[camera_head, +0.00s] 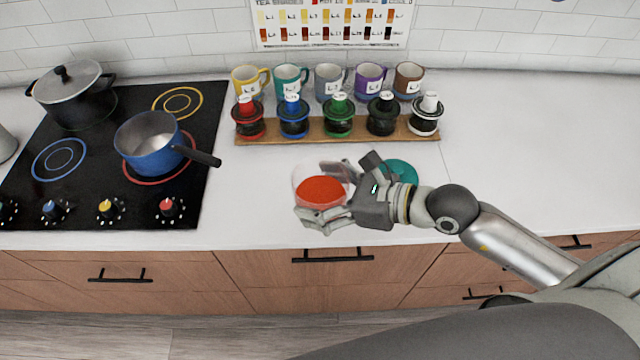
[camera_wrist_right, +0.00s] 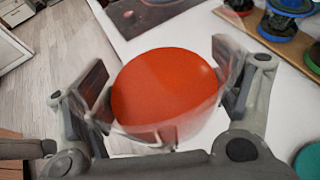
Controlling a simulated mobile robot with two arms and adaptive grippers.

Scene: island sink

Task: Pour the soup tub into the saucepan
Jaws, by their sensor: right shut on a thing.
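The soup tub (camera_head: 321,191) is a clear container with orange-red soup, near the counter's front edge in the head view. My right gripper (camera_head: 322,194) is shut on it, with a finger on each side. In the right wrist view the tub (camera_wrist_right: 165,95) sits between the two fingers, its round orange top facing the camera. I cannot tell whether it touches the counter. The blue saucepan (camera_head: 150,150) stands on the red-ringed burner at the left, empty inside, its black handle pointing right. My left gripper is not in view.
A black lidded pot (camera_head: 72,98) stands at the back left of the hob (camera_head: 75,190). A wooden rack (camera_head: 268,136) holds several colored-top jars, with mugs behind. A teal round thing (camera_head: 402,171) is partly hidden behind my right gripper. Counter between hob and tub is clear.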

